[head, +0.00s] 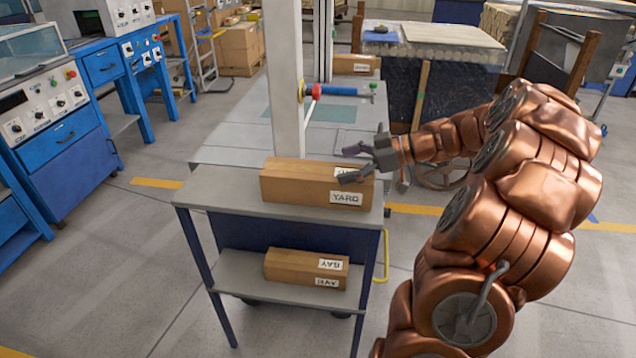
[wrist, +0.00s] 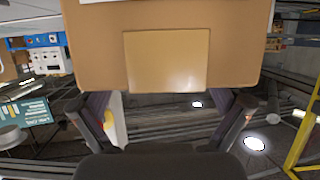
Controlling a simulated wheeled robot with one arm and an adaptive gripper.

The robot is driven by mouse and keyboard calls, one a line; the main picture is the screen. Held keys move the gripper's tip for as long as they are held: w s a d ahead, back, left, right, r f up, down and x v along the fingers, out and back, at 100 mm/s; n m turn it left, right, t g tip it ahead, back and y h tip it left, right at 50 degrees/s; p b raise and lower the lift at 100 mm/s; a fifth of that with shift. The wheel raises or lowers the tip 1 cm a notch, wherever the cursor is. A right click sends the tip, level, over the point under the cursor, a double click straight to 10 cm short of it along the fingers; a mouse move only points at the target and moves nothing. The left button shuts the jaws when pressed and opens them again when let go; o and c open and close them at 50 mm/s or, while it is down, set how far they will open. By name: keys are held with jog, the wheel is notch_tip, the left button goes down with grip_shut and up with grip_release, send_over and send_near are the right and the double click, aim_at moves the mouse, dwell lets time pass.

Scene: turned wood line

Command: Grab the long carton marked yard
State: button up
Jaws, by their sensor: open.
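The long brown carton marked YARD (head: 300,188) lies on the top shelf of a grey and blue cart. Its YARD label is at the right end of its front face. My gripper (head: 362,163) is open at the carton's right end, and its fingers overlap that end in the head view. In the wrist view the carton's tan end face (wrist: 168,55) fills the upper middle. The two fingers (wrist: 170,108) stand apart below it, with nothing held between them. I cannot tell whether a finger touches the carton.
The top shelf (head: 225,193) has bare room left of the YARD carton. A white post (head: 284,75) rises close behind it. Blue machines (head: 65,135) stand at the left.

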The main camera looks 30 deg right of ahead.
aim_at(327, 170)
jog(key=x, duration=0.3)
jog(key=shift+s+a+p, duration=0.1)
jog(key=shift+a+p, duration=0.2)
jog(key=shift+w+a+f, duration=0.35)
jog(key=shift+w+a, duration=0.05)
jog(key=shift+w, duration=0.05)
jog(key=c, duration=1.5)
